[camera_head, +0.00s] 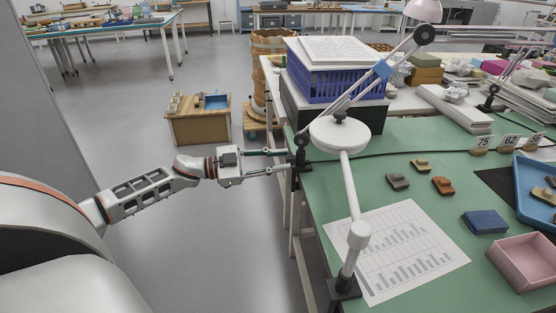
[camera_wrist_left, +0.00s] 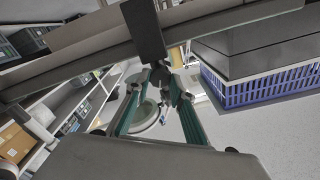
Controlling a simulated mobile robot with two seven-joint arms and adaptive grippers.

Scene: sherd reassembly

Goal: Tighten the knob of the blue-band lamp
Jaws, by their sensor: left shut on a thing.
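The blue-band lamp (camera_head: 358,93) is clamped at the left edge of the green table. Its blue band (camera_head: 383,69) is on the grey arm, and its white shade (camera_head: 424,11) is at the top right. The dark clamp (camera_head: 300,165) sits at the table edge and also shows in the left wrist view (camera_wrist_left: 146,32). My left gripper (camera_head: 289,161) reaches it from the left, its fingers closed on a small dark part at the clamp, apparently the knob. In the left wrist view the green fingers (camera_wrist_left: 163,78) converge under the clamp. The knob is mostly hidden.
A white lamp (camera_head: 340,133) stands close right of the clamp, above a chart sheet (camera_head: 420,240). A blue crate (camera_head: 325,85) stands behind. Sherds (camera_head: 398,181), a blue block (camera_head: 485,221) and a pink tray (camera_head: 525,262) lie right. Open floor is left of the table.

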